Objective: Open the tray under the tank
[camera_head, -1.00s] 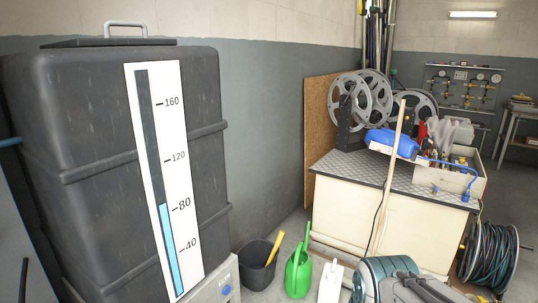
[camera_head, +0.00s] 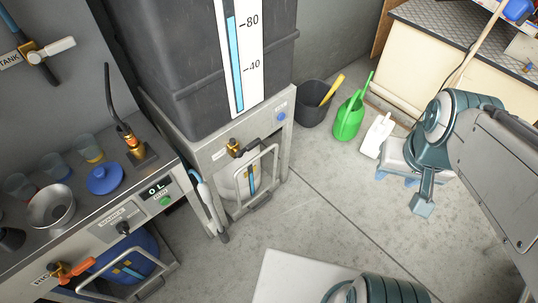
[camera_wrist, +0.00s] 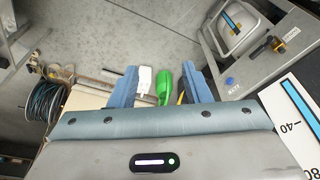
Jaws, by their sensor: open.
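The tall dark grey tank (camera_head: 195,60) with a level gauge stands on a metal stand at centre left in the head view. Under it, the pale tray (camera_head: 236,190) sits in the stand's front opening with a grey bar handle (camera_head: 262,172) across it; it looks pushed in. A brass valve (camera_head: 235,148) is above the tray. The wrist view shows the tray handle (camera_wrist: 246,42) at the upper right, apart from my fingers. My gripper (camera_wrist: 162,76) is open and empty, its two blue fingers spread. In the head view my gripper (camera_head: 398,178) hangs right of the tray, over the floor.
A bench (camera_head: 75,215) with cups, a bowl and a second, blue container stands at the left. A dark bucket (camera_head: 312,104), green watering can (camera_head: 348,120) and white jug (camera_head: 376,136) stand by the wall. The floor before the tray is largely clear.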

